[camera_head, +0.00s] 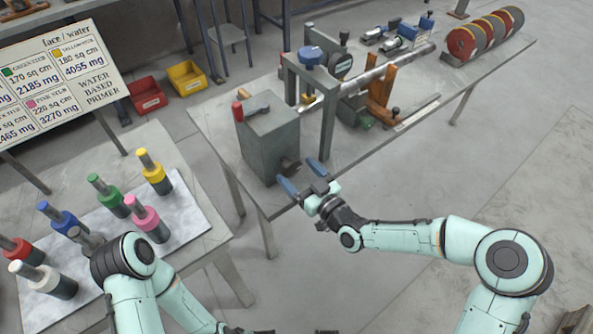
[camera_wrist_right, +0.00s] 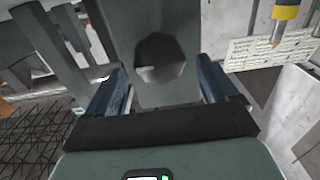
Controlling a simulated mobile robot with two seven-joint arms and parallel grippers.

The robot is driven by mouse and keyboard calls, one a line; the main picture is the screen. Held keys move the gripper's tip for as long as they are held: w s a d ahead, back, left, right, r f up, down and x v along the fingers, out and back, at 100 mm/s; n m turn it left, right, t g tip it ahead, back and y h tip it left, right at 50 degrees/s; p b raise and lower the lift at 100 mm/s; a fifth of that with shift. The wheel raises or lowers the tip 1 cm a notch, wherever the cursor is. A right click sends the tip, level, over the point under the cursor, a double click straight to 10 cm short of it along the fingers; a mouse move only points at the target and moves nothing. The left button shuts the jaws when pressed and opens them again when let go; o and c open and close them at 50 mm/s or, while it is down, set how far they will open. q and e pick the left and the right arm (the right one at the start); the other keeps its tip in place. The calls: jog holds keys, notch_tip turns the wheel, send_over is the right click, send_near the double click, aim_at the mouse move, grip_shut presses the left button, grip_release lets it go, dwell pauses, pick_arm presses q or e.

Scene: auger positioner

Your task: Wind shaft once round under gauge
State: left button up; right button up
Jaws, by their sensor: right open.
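The long silver shaft (camera_head: 385,70) lies along the bench toward red-rimmed discs at the far end. At its near end is a grey box (camera_head: 270,130) with a red-handled lever (camera_head: 238,110). A dark knob-like part (camera_head: 290,166) juts from the box's near right side. A blue-capped fitting (camera_head: 312,56) sits on a grey frame over the shaft; I cannot tell whether it is the gauge. My right gripper (camera_head: 303,177) is open by the jutting part. In the right wrist view, its blue fingers flank a grey piece with a dark faceted recess (camera_wrist_right: 160,58); contact is unclear. My left gripper is out of view.
The bench (camera_head: 222,128) runs to the upper right. A side table (camera_head: 205,220) at left holds several coloured-collar cylinders beside a printed sign (camera_head: 60,75). Yellow (camera_head: 187,77) and red (camera_head: 147,95) bins lie on the floor behind. Open floor lies right of the bench.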

jog(key=shift+w+a, duration=0.4)
jog(key=shift+w, duration=0.15)
jog(key=c, duration=1)
jog(key=shift+m, duration=0.3)
jog(key=m, duration=0.4)
jog(key=shift+w+d+f+b, duration=0.1)
jog(key=shift+b, duration=0.3)
jog(key=m, duration=0.4)
jog(key=shift+d+f+m, duration=0.1)
jog(key=shift+m, duration=1.7)
